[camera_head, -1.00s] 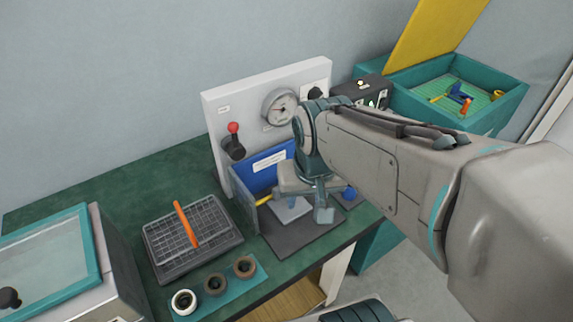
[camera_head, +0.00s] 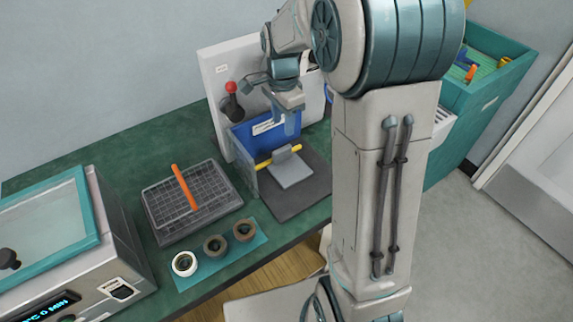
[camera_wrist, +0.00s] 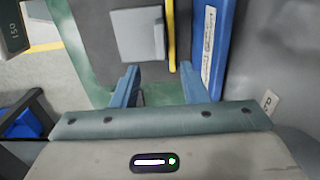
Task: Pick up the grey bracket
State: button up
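The grey bracket (camera_head: 291,172), a flat light-grey plate with an upright flange, lies on the dark mat (camera_head: 310,200) beside a yellow bar (camera_head: 264,163). It also shows at the top of the wrist view (camera_wrist: 136,34). My gripper (camera_head: 291,124) is raised above and behind the bracket, in front of the blue panel (camera_head: 254,137). In the wrist view its two blue fingers (camera_wrist: 160,84) are spread apart with nothing between them. The bracket lies beyond the fingertips, not touching them.
A white panel (camera_head: 210,65) with a red-knobbed lever (camera_head: 231,88) stands behind. A grid tray (camera_head: 165,222) with an orange handle (camera_head: 186,187) and several rings on a teal mat (camera_head: 254,258) are to the left. A teal bin (camera_head: 478,115) stands right.

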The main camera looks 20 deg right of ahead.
aim_at(282, 149)
jog(key=f, duration=1.2)
jog(key=shift+a, duration=0.2)
jog(key=shift+r, duration=0.1)
grip_shut()
